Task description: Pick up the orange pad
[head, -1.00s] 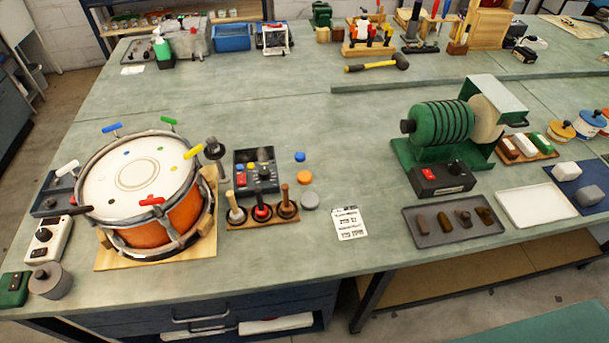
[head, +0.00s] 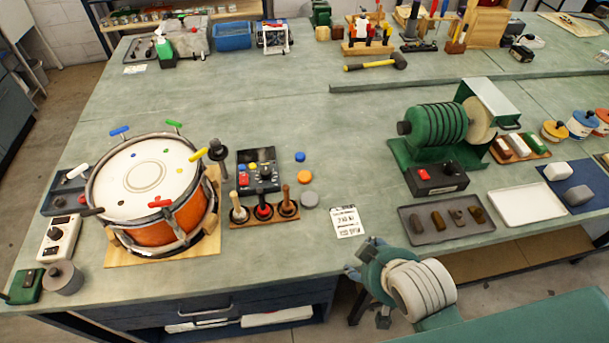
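The orange pad (head: 305,177) is a small flat disc lying on the bench, right of the small dark control box. A blue disc (head: 300,157) lies just behind it and a grey disc (head: 309,200) just in front, all apart. My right arm comes in at the lower right, with a white ringed joint and a teal end. My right gripper (head: 366,290) is at the bench's front edge, in front of and right of the orange pad, well apart from it. Its fingers are not clear enough to judge. My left gripper is not in view.
A drum (head: 150,190) with coloured handles stands at left. A rack of upright tools (head: 264,213) and a control box (head: 258,175) sit left of the discs. A white printed card (head: 347,222) lies between the discs and my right arm. The bench behind the discs is clear.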

